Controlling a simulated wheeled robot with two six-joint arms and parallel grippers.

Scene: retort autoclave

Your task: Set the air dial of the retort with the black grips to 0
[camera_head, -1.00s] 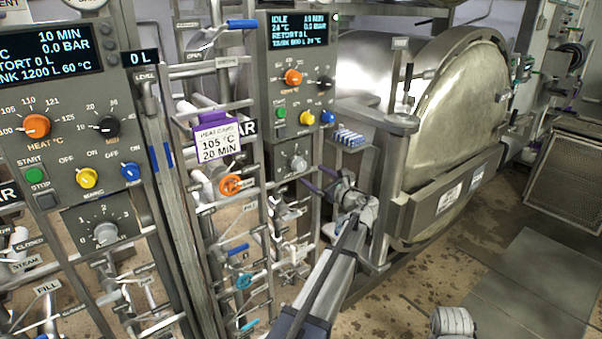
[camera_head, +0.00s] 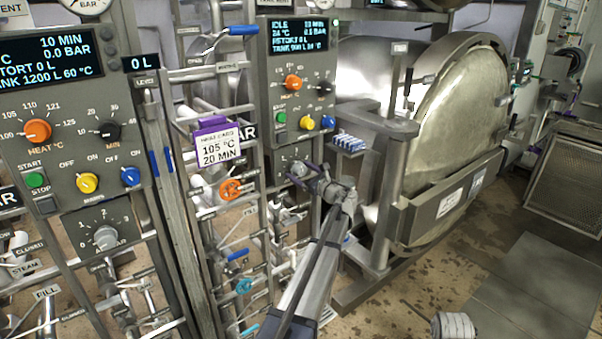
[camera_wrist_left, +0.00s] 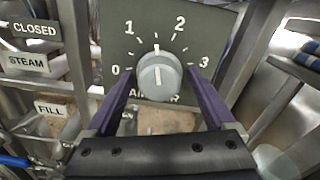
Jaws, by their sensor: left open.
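The grey air dial (camera_wrist_left: 158,76) sits on a dark plate with marks 0 to 3. Its white line points about straight up, between 1 and 2. My left gripper (camera_head: 300,178) is open at this dial on the farther panel; its purple fingers stand on either side of the knob in the left wrist view (camera_wrist_left: 160,88). I cannot tell if they touch it. The gripper partly hides the dial and the label below it. The retort (camera_head: 455,120) beside this panel has a black grip (camera_head: 408,82) on its upright handle. My right gripper is out of view.
A nearer panel (camera_head: 75,150) on the left has its own grey dial (camera_head: 106,237). Pipes and valves, one with an orange wheel (camera_head: 231,190), fill the space between the panels. A purple-clipped card (camera_head: 218,150) hangs there.

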